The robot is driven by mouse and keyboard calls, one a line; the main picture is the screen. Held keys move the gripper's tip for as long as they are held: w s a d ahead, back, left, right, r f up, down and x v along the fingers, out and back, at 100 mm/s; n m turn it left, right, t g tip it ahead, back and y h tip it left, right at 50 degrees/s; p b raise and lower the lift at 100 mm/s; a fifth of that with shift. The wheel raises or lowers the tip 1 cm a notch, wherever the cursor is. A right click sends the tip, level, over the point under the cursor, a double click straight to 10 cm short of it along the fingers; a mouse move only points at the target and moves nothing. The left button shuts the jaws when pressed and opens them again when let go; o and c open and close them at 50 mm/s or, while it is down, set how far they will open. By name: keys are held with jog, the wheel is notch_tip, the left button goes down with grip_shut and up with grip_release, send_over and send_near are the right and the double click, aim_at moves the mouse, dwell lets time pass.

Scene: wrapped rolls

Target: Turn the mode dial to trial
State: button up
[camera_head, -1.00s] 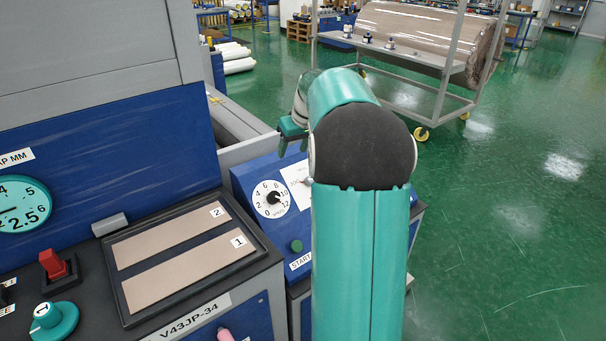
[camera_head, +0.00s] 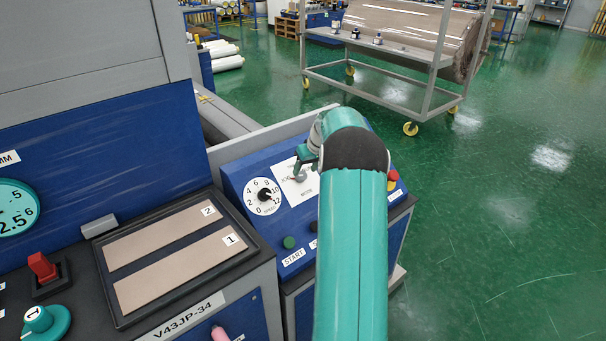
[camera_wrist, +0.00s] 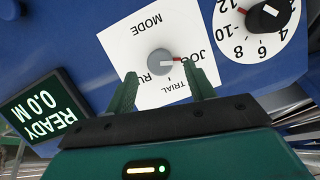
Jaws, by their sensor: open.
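The mode dial is a round grey knob with a red pointer, on a white plate (camera_wrist: 120,45) lettered MODE. In the wrist view the knob (camera_wrist: 160,62) shows in front of my gripper, its pointer aimed to the right, towards a label beginning "JO". The plate's lettering is inverted, and other labels are partly hidden by my fingers. My gripper (camera_wrist: 159,72) is open and empty. Its two green fingers are apart, their tips pointing at the plate, to either side of the knob and slightly below it in the picture. In the head view my gripper (camera_head: 303,167) is at the plate on the blue console (camera_head: 235,178).
A numbered speed dial (camera_head: 263,196) sits beside the mode plate. A green START button (camera_head: 289,242) lies below, and a red button (camera_head: 393,175) to the right. A READY screen (camera_wrist: 42,108) shows in the wrist view. A wheeled rack (camera_head: 390,92) stands behind on open green floor.

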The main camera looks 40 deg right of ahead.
aim_at(304, 174)
jog(key=shift+x, duration=1.75)
jog(key=shift+c, duration=0.4)
jog(key=c, duration=0.9)
jog(key=m+y, duration=0.1)
jog(key=m, duration=0.2)
jog(key=shift+d, duration=0.15)
jog(key=m+t, duration=0.1)
jog(key=m, duration=0.2)
jog(key=shift+m+y, duration=0.3)
jog(key=shift+y, duration=0.1)
jog(key=m+t, duration=0.1)
jog(key=m, duration=0.5)
jog(key=shift+s+d+f+t+y, duration=0.1)
jog(key=shift+s+f+t+y, duration=0.1)
jog(key=shift+t+y, duration=0.2)
